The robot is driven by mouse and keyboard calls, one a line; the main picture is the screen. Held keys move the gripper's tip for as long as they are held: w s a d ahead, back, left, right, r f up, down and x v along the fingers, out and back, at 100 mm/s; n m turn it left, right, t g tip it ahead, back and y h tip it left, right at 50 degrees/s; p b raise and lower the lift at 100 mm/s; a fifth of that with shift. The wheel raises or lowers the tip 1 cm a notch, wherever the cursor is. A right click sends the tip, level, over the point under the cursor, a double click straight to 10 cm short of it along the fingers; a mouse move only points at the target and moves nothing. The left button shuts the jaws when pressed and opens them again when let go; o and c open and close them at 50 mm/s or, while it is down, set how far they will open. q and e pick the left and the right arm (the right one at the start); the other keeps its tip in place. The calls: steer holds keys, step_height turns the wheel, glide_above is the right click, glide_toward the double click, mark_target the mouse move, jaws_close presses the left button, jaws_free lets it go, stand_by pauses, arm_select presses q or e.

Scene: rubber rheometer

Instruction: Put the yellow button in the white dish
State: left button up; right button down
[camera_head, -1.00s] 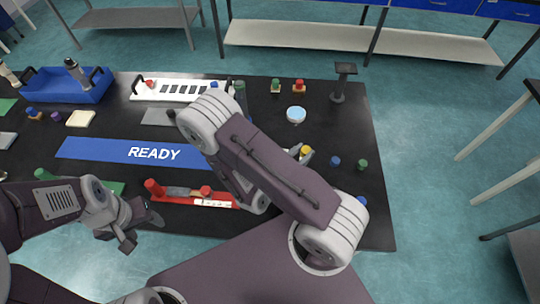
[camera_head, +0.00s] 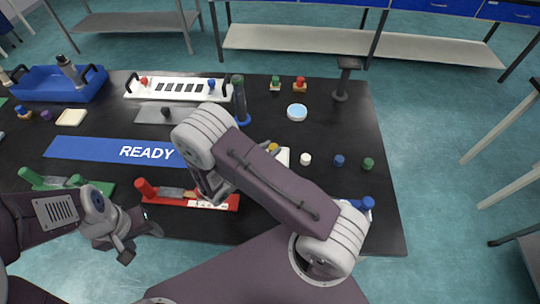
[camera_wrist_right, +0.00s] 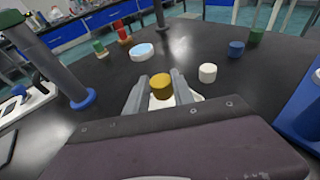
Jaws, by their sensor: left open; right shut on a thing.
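The yellow button (camera_wrist_right: 161,86) is between the fingers of my right gripper (camera_wrist_right: 160,78), which is shut on it. In the head view the yellow button (camera_head: 272,147) shows just past my right arm, which hides most of that gripper. The white dish (camera_head: 297,112), round with a pale blue inside, stands on the black table beyond the button, apart from it. The dish also shows in the right wrist view (camera_wrist_right: 141,51), ahead and slightly left of the fingers. My left gripper (camera_head: 141,240) is open and empty near the table's front edge.
A white button (camera_head: 306,159), a blue button (camera_head: 339,160) and a green button (camera_head: 368,163) stand to the right. A white pad (camera_head: 284,156) lies by the yellow button. A dark post on a blue base (camera_head: 243,119) stands left of the dish. A black stand (camera_head: 342,85) is behind.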

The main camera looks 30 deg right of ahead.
steer(key=shift+f, duration=1.85)
steer(key=c, duration=1.1)
jaws_free()
steer(key=shift+f, duration=0.15)
